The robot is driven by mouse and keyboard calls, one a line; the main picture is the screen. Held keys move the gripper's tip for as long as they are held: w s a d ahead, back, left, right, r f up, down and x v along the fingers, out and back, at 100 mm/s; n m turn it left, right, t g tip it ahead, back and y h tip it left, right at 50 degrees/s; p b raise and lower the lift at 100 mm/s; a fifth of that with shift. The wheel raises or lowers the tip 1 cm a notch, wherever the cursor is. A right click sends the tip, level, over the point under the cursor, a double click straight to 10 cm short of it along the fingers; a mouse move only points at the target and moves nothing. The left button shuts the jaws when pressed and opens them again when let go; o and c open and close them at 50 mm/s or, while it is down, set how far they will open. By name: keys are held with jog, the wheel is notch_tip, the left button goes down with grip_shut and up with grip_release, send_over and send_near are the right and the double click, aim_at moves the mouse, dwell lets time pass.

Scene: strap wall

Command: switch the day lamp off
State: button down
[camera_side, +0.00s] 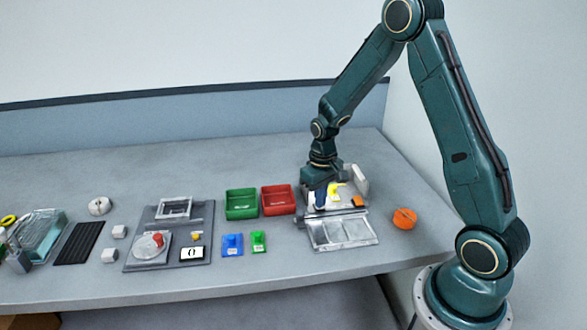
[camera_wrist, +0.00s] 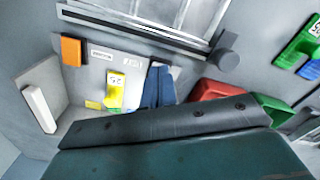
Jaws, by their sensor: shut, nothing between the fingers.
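My gripper (camera_side: 320,205) points down over a pale panel (camera_side: 345,204) at the right of the table. Its blue fingers are together and empty. In the wrist view my gripper (camera_wrist: 158,72) is over the panel, beside a yellow printed piece (camera_wrist: 115,86). Whether the fingertips touch the panel is unclear. A small label (camera_wrist: 102,55) on the panel is too small to read. A light plate with a raised white bar (camera_wrist: 39,108) stands at the panel's far side. I cannot tell which part is the day lamp or its switch, or whether it is lit.
An orange block (camera_wrist: 71,51) sits at the panel's edge. A metal-framed tray (camera_side: 342,231) lies in front. Red (camera_side: 278,200) and green (camera_side: 241,204) bins stand to the left. A grey board (camera_side: 198,217) carries a red knob (camera_side: 157,239). An orange round object (camera_side: 404,218) lies at right.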

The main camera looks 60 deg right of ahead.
jog(key=shift+f, duration=0.15)
notch_tip(320, 180, up, 8)
dwell(1.2)
jog(key=s+a+r+n+t, duration=0.1)
jog(key=s+a+r, duration=0.3)
jog(key=r, duration=0.2)
jog(key=s+a+r+t, duration=0.2)
jog(key=s+a+r, duration=0.2)
jog(key=r, duration=0.3)
jog(key=s+a+r+n+t, duration=0.1)
jog(key=s+a, duration=0.1)
jog(key=s, duration=0.4)
jog(key=s+a+r+n+t, duration=0.1)
jog(key=s+a+r, duration=0.1)
jog(key=s, duration=0.4)
jog(key=shift+a+r+t, duration=0.3)
jog(key=shift+a, duration=0.25)
